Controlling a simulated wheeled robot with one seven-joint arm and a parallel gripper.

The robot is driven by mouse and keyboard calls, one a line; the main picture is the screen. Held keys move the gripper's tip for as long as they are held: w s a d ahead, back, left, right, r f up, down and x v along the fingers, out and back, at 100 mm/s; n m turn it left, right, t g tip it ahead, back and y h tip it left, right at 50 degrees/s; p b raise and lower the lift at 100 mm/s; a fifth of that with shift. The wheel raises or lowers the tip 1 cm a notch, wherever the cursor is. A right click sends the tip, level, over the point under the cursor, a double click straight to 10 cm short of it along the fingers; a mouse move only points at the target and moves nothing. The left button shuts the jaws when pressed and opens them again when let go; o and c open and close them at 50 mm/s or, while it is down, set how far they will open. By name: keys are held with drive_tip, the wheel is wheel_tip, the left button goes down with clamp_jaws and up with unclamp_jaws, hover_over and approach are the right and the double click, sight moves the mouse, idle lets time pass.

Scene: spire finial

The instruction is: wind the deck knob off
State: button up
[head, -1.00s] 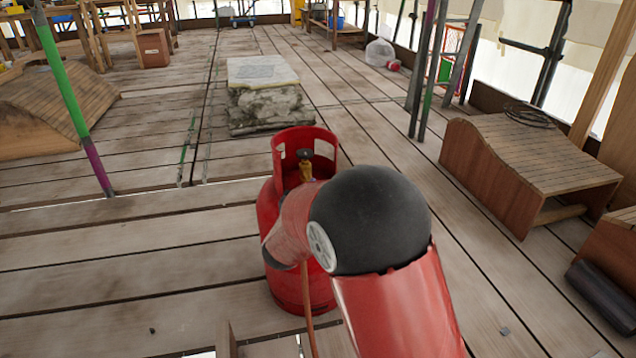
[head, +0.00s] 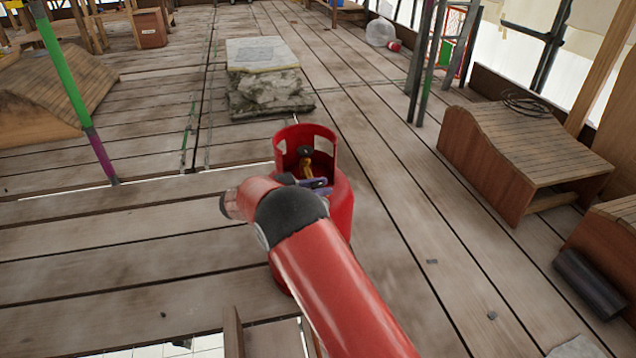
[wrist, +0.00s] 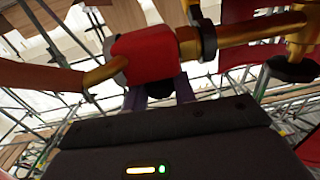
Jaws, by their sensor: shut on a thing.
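A red gas cylinder (head: 342,205) stands on the deck in the head view, partly hidden by my arm. Inside its open collar is a brass valve (head: 307,167) with a black top knob (head: 306,151). In the wrist view a red regulator body (wrist: 145,57) joins the brass pipe (wrist: 245,33). Just below it, a dark knob (wrist: 159,90) sits between the purple-grey fingers of my gripper (wrist: 158,96), which is shut on it. In the head view my gripper (head: 318,183) shows only partly, at the collar's near side. The knob is hidden there.
A brown hose (wrist: 40,74) runs left from the regulator in the wrist view. In the head view a stone block stack (head: 265,80) stands behind the cylinder, and a wooden ramp (head: 530,150) is at right. A green and purple pole (head: 72,95) rises at left. Planks between are clear.

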drive_tip(key=shift+r+m+g+h+p, duration=0.1)
drive_tip(key=shift+m+g+h+p, duration=0.25)
drive_tip(key=shift+m+g, duration=0.75)
drive_tip(key=shift+m+g+h+p, duration=0.15)
drive_tip(key=shift+m+g+p, duration=0.45)
drive_tip(key=shift+g, duration=1.2)
drive_tip(key=o, duration=1)
drive_tip(key=shift+d, duration=0.1)
